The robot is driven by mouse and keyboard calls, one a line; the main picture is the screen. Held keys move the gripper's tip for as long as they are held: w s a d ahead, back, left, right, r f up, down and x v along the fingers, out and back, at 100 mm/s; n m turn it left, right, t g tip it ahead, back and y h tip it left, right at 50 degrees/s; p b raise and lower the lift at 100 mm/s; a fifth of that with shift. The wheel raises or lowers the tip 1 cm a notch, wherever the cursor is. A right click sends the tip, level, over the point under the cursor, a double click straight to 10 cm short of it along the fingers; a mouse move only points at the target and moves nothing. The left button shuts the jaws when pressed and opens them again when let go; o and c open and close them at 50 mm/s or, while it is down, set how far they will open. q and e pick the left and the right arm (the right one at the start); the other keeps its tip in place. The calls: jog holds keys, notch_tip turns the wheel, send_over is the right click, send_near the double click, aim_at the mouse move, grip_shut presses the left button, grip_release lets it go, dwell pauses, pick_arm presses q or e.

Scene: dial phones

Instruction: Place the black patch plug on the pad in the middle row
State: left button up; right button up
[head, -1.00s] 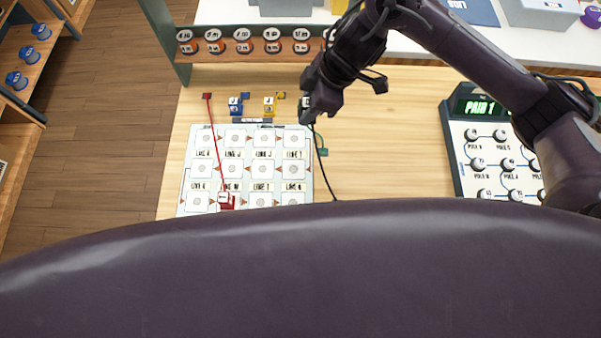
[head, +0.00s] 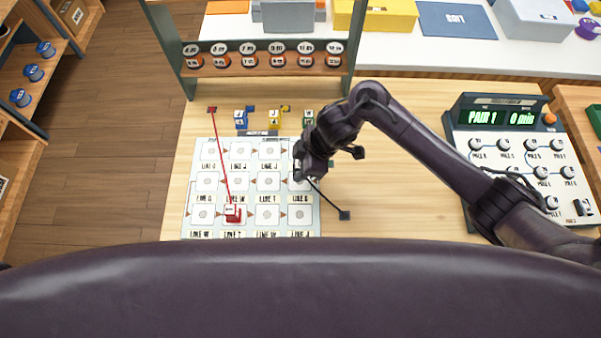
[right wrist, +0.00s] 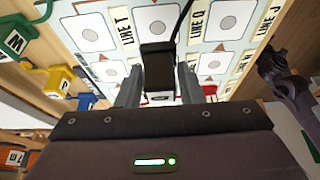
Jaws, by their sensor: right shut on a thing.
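My right gripper (head: 300,172) is shut on the black patch plug (right wrist: 157,62), upright between the two fingers in the right wrist view. In the head view the gripper hides the plug; it is at the right column of the white pad board (head: 188,228), by the middle row. I cannot tell whether plug and board touch. A black cable runs from it to a dark end block (head: 345,215) on the table. A dark jointed part (right wrist: 280,72) at the right of the wrist view looks like my left gripper; its jaws are unclear.
A red plug (head: 233,214) stands on a front-row pad, its red cord stretched to the back. Blue (head: 241,120), yellow (head: 275,120) and green (head: 308,117) plugs stand behind the board. A dial panel (head: 520,150) reading PAIR 1 is at right.

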jog(key=shift+f, duration=2.35)
jog(key=shift+f, duration=0.15)
jog(key=o, duration=1)
jog(key=shift+c, duration=0.2)
